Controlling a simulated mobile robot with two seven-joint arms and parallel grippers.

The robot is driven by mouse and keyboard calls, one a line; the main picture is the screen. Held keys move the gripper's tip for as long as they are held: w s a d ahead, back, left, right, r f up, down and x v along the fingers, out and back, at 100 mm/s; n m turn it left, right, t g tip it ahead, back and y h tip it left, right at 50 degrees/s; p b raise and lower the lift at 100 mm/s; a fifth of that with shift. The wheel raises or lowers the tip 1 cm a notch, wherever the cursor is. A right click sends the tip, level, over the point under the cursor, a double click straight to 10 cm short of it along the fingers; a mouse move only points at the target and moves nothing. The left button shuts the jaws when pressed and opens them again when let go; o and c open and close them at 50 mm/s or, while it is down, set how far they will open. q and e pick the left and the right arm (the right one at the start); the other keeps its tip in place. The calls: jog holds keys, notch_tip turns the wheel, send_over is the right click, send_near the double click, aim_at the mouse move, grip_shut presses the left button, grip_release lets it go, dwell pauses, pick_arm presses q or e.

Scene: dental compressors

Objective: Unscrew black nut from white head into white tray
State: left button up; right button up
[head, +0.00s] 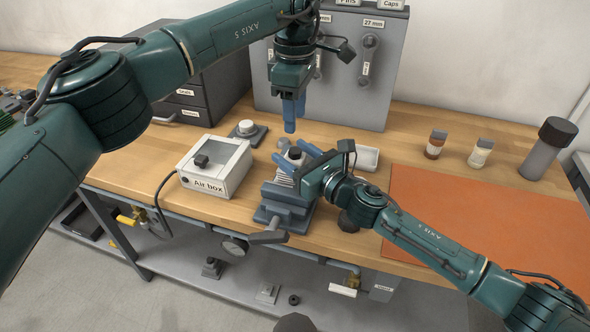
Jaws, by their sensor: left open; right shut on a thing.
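The white head (283,179) sits upright in the grey vise (285,198) on the bench, partly hidden by my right gripper. The black nut (294,153) shows at its top. My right gripper (295,155) comes in from the right, with its blue fingers on either side of the nut, shut on it. Whether the nut still touches the head is hard to tell. My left gripper (291,115) is open and empty, pointing down above and behind the vise. The white tray (367,158) lies behind and right of the vise and looks empty.
The air box (212,181) stands left of the vise, with a small round-topped fixture (246,130) behind it. Grey drawers (200,95) and a tool panel (335,100) stand at the back. Small bottles (435,145) and an orange mat (465,210) are at right.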

aim_at(295, 150)
jog(key=c, duration=0.4)
pick_arm(q)
jog(key=m, duration=0.4)
pick_arm(e)
grip_shut()
pick_arm(q)
jog(key=m, duration=0.8)
pick_arm(e)
jog(key=shift+f, duration=0.1)
pick_arm(q)
jog(key=m, duration=0.5)
jog(key=shift+f+m, duration=0.4)
jog(key=shift+m, duration=0.1)
jog(key=shift+f, duration=3.6)
jog(key=shift+c, duration=0.4)
